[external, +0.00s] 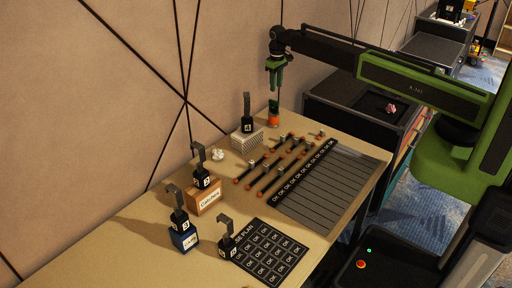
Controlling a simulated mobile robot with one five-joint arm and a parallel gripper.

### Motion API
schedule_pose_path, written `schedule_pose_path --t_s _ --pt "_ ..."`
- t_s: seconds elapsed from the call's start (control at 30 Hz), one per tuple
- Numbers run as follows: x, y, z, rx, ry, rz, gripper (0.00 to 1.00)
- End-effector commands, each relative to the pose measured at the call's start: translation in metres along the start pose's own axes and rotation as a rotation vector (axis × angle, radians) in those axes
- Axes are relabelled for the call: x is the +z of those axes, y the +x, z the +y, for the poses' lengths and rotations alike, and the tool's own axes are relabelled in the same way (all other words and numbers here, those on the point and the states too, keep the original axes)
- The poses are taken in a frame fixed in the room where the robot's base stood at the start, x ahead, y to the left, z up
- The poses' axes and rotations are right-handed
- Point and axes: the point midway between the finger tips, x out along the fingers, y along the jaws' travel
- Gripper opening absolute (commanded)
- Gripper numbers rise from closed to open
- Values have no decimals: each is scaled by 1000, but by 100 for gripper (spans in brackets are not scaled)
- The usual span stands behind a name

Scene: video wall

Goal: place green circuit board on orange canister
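The orange canister (273,119) stands on the far end of the wooden table, close to the wall. A small dark-green piece (273,105) shows at its top, directly above the orange part; it may be the green circuit board, but it is too small to be sure. My gripper (275,89) points straight down above the canister, with a gap between its green fingers and the piece. I cannot make out anything held between the fingers, nor whether they are apart.
A white perforated box with a numbered hook block (247,126) stands left of the canister. Several orange-tipped rods (266,169) lie in front, beside a dark striped mat (325,186). More hook blocks (228,245) and a labelled OK sheet (268,252) occupy the near end.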

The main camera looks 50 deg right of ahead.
Motion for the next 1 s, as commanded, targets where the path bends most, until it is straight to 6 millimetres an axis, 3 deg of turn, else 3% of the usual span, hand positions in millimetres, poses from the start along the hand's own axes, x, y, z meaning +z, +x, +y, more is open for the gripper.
schedule_pose_path --t_s 0.3,0.4,0.5,0.63,1.0 --pt "179 0 -58 1 -4 -1 35" --pt "226 0 -71 1 -4 -1 35" --pt "255 0 -78 1 -3 -1 35" --pt "267 0 -82 1 -2 -1 35" --pt "265 0 -82 1 -2 -2 35"
